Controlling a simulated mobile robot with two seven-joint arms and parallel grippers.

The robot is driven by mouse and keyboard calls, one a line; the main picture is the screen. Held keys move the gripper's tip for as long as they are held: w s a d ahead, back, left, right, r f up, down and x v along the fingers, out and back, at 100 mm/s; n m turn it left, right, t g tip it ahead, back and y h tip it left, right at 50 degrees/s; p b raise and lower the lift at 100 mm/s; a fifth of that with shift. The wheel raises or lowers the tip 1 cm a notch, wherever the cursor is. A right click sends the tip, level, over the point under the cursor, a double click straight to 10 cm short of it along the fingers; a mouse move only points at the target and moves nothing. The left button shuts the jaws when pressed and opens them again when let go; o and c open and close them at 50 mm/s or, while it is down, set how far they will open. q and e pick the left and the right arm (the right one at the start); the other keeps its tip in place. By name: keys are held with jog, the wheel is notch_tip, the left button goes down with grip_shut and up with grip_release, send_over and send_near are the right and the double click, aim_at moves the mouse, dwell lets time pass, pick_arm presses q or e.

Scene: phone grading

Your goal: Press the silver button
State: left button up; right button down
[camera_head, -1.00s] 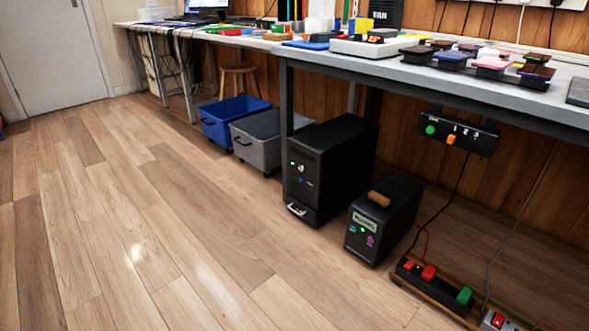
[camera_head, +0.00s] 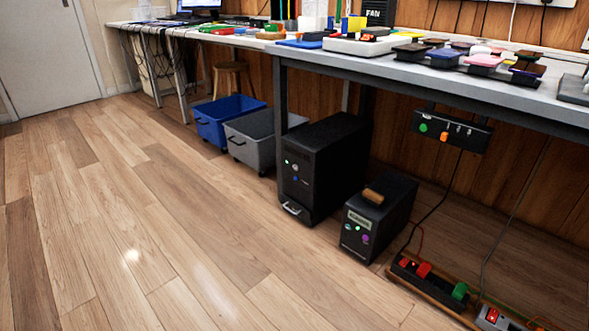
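A small round silver button (camera_head: 295,168) appears on the front of the large black tower case (camera_head: 333,160) on the floor under the bench. A green spot is to its upper left and a blue spot is below it. They are small, so their details are unclear. A smaller black case (camera_head: 383,215) beside it, with a brown block (camera_head: 373,196) on top, has a label and coloured spots on its front. Neither of my grippers is in view.
A blue bin (camera_head: 226,117) and a grey bin (camera_head: 258,138) stand left of the large case. A power strip (camera_head: 432,283) with red and green switches lies at the lower right. A control box (camera_head: 450,132) hangs under the cluttered bench (camera_head: 440,78). The wooden floor (camera_head: 120,220) at left is clear.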

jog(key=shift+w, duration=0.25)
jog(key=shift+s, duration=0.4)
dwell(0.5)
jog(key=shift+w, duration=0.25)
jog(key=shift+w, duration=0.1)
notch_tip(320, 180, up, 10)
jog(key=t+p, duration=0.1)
jog(key=p, duration=1)
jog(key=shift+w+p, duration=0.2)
jog(key=shift+p, duration=0.2)
